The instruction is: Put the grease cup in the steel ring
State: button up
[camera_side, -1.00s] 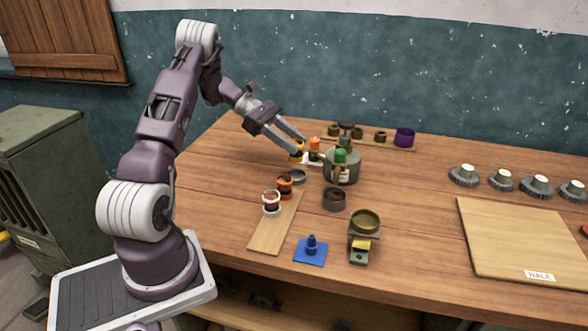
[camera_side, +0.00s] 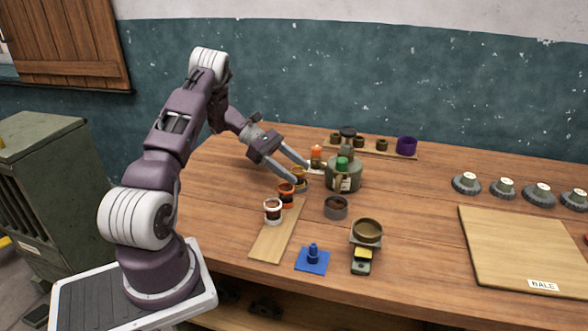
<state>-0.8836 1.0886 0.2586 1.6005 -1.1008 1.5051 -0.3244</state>
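The grease cup, which I take to be the small cup with a yellow band (camera_side: 299,174), is between the fingers of my gripper (camera_side: 302,173). The fingers lie along its sides and seem closed on it. The cup is at the grey steel ring (camera_side: 302,188), just beyond the far end of a narrow wooden board. The cup and a finger hide most of the ring. I cannot tell whether the cup's base is inside it or just above it. An orange-banded cup (camera_side: 286,194) and a white-banded cup (camera_side: 272,211) stand close by along the board.
A green-grey canister (camera_side: 343,174) and an orange-topped item (camera_side: 317,155) stand close behind right. The table left of the narrow board (camera_side: 268,245) is clear.

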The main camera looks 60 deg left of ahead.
jog(key=shift+a+r, duration=0.15)
jog(key=shift+r, duration=0.1)
jog(key=v, duration=1.1)
jog(key=d+r+m+g+y, duration=0.25)
jog(key=d+r+m, duration=0.35)
jog(key=d, duration=0.5)
jog(key=d+r+m+g+y, duration=0.2)
jog(key=d+r+m+g, duration=0.15)
jog(key=d+r, duration=0.55)
jog(key=s+d+m+t+y, duration=0.4)
jog(key=s+d+m+y, duration=0.2)
jog(key=s+d+m, duration=0.9)
jog(key=s, duration=0.3)
jog(key=shift+d+f+t, duration=0.2)
jog(key=shift+f+t, duration=0.05)
jog(key=shift+t, duration=0.15)
